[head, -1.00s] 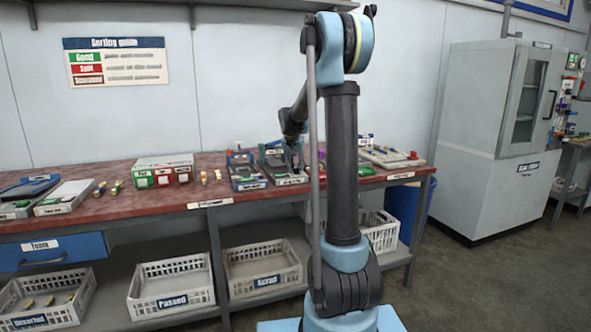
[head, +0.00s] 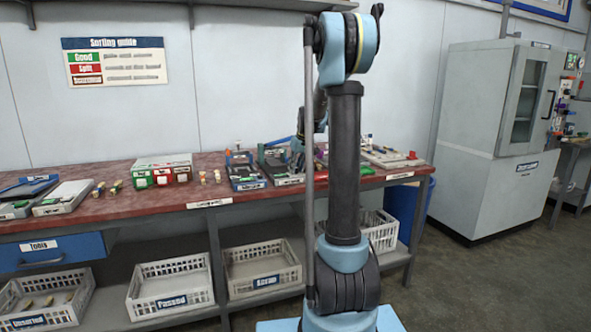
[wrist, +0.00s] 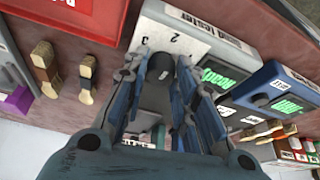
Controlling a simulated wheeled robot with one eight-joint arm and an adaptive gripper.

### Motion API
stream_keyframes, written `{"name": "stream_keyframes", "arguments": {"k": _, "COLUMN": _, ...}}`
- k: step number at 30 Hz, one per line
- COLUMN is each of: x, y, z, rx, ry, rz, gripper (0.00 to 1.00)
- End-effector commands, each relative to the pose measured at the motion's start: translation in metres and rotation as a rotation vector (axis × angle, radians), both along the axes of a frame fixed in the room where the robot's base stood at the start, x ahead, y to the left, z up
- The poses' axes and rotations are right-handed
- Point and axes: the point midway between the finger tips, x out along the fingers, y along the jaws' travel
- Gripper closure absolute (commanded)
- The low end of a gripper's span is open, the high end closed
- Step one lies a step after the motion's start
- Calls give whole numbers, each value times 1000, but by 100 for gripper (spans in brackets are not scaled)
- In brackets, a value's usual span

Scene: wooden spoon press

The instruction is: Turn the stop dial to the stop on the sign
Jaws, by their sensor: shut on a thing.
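A grey and white device (wrist: 205,40), whose label seems to read "... tester", sits on the bench with the numbers 2 and 3 on its face. A dark round dial (wrist: 160,67) stands on this face. My gripper (wrist: 161,75) has its fingers on either side of the dial and is shut on it. The dial's pointer or mark cannot be made out. In the head view my gripper (head: 297,157) is small and partly hidden by my arm. I cannot tell which sign gives the stop; the sorting guide (head: 115,62) hangs on the wall.
A blue-framed device (wrist: 270,90) with green displays stands beside the dial's device. Short wooden pieces (wrist: 87,78) lie on the red bench top (head: 240,203). White crates (head: 170,287) stand on the shelf below. A grey cabinet (head: 490,140) stands at the right.

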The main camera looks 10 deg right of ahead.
Motion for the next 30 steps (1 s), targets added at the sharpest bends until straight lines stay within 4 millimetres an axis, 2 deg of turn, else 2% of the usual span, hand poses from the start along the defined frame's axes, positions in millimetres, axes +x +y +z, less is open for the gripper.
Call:
{"name": "stream_keyframes", "arguments": {"k": 9, "x": 0, "y": -1, "z": 0, "rx": -1, "ry": 1, "rz": 77, "gripper": 98}}
{"name": "stream_keyframes", "arguments": {"k": 22, "x": 0, "y": -1, "z": 0, "rx": -2, "ry": 1, "rz": 84, "gripper": 98}}
{"name": "stream_keyframes", "arguments": {"k": 23, "x": 0, "y": -1, "z": 0, "rx": -1, "ry": 1, "rz": 83, "gripper": 68}}
{"name": "stream_keyframes", "arguments": {"k": 24, "x": 0, "y": -1, "z": 0, "rx": -1, "ry": 1, "rz": 83, "gripper": 58}}
{"name": "stream_keyframes", "arguments": {"k": 25, "x": 0, "y": -1, "z": 0, "rx": -1, "ry": 1, "rz": 83, "gripper": 55}}
{"name": "stream_keyframes", "arguments": {"k": 30, "x": 0, "y": -1, "z": 0, "rx": -1, "ry": 1, "rz": 83, "gripper": 55}}
